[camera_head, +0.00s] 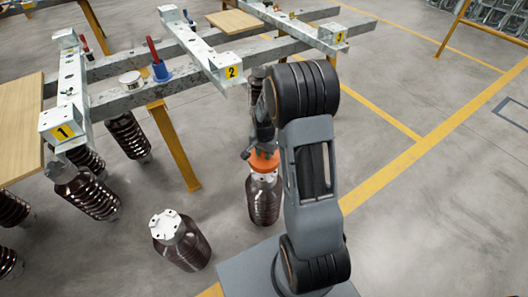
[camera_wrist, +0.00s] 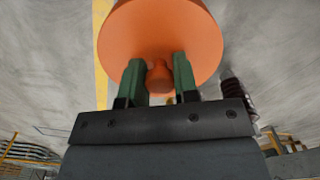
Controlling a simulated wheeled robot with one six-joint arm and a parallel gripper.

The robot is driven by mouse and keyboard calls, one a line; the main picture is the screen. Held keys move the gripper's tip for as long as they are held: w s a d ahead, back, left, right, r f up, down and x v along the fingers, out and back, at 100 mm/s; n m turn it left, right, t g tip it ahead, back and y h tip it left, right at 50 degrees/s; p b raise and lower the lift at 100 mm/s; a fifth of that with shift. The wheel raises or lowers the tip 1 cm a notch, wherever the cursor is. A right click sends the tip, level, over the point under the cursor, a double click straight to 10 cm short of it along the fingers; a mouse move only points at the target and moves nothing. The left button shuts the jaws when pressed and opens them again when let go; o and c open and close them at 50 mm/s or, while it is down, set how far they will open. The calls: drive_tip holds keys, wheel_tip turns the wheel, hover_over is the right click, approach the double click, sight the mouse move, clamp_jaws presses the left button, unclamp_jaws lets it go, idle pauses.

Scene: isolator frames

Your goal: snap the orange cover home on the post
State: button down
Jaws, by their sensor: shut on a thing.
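The orange cover (camera_head: 264,162) is a round disc with a small knob. In the head view it is right at the top of a dark brown ribbed post (camera_head: 264,202) with a pale cap. I cannot tell whether it is seated or just above. My gripper (camera_head: 261,147) is above the cover, partly hidden by my arm. In the wrist view the green fingers of my gripper (camera_wrist: 159,72) are shut on the knob of the orange cover (camera_wrist: 158,25), which hides the post.
Another brown post with a white cap (camera_head: 168,226) stands at the lower left. A steel frame (camera_head: 128,94) with numbered brackets crosses the upper left; several brown insulators hang from it. Floor to the right is clear.

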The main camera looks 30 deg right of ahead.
drive_tip(key=shift+f+b, duration=1.65)
drive_tip(key=shift+f, duration=0.9)
drive_tip(key=shift+f+b, duration=1.1)
drive_tip(key=shift+f, duration=0.8)
drive_tip(key=c, duration=0.8)
unclamp_jaws()
wheel_tip(320, 180, up, 14)
drive_tip(key=p, duration=0.4)
